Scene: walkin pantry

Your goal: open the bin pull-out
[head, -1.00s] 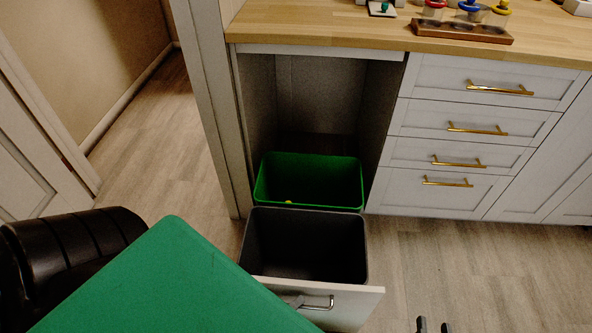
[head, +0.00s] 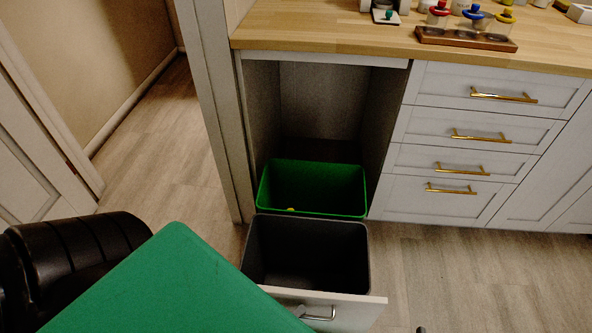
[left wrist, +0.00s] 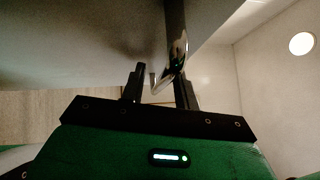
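The bin pull-out (head: 345,311) stands far out of its cabinet, its white front towards me. It carries a dark grey bin (head: 260,262) in front and a green bin (head: 310,212) behind. Its metal handle (head: 320,317) is on the front; the handle also shows in the left wrist view (left wrist: 174,45). My left gripper (left wrist: 158,88) is at the handle, fingers apart, with the bar between them and closer to the right finger. In the head view my green arm link hides most of this gripper. Only a small dark tip, probably of my right gripper (head: 421,329), shows at the bottom edge.
White drawers (head: 460,160) with brass handles stand right of the open cabinet. The wooden counter (head: 330,35) above holds jars in a wooden rack (head: 465,40). A white door (head: 35,150) is at left. Floor (head: 470,275) is clear at right.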

